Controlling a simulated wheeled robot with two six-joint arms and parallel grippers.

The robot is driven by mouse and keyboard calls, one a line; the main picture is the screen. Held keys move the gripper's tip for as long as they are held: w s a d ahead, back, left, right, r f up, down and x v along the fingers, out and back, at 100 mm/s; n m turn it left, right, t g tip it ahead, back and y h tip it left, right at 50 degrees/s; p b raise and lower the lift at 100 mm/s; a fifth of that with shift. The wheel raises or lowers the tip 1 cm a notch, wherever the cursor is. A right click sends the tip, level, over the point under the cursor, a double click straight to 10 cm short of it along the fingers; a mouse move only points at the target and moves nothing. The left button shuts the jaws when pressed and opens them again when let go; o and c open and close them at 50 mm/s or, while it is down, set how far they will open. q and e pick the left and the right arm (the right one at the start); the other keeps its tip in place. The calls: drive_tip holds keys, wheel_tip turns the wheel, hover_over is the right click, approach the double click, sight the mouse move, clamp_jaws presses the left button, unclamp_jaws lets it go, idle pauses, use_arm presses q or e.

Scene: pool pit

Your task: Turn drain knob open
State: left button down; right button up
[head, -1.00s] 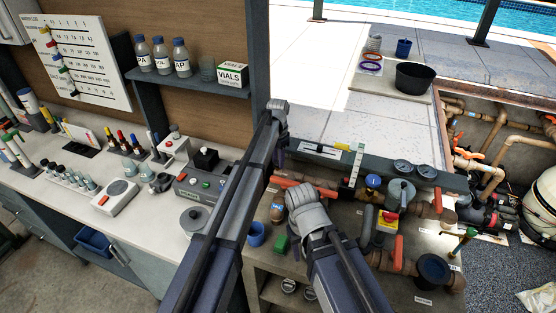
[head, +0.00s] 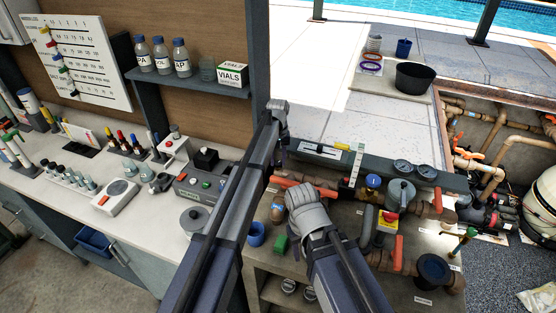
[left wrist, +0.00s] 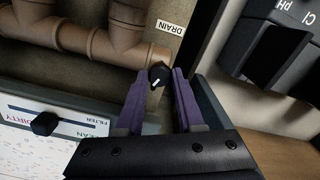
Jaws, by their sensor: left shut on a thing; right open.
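The drain knob (left wrist: 158,76) is small and black with a white pointer line. In the left wrist view it sits beside a brown pipe and near a white DRAIN label (left wrist: 169,27). My left gripper (left wrist: 160,78) has its purple fingers on either side of the knob and is shut on it. In the head view my left gripper (head: 279,157) points down by the cabinet's edge, and the knob is hidden there. My right gripper (head: 301,205) is lower, over the pipe bench; its fingers are mostly hidden by its wrist. It is open.
The pipe bench (head: 345,240) carries red-handled valves, gauges (head: 403,166) and a blue cup (head: 256,233) close to my arms. A grey cabinet panel (head: 258,70) stands beside my left gripper. A FILTER panel with a black knob (left wrist: 44,123) is close in the left wrist view.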

sight(278, 162)
use_arm(q)
drive_tip(key=n, duration=0.4)
drive_tip(key=shift+n, duration=2.2)
drive_tip(key=c, duration=0.5)
unclamp_jaws()
wheel_tip(278, 162, up, 8)
drive_tip(key=p, duration=0.8)
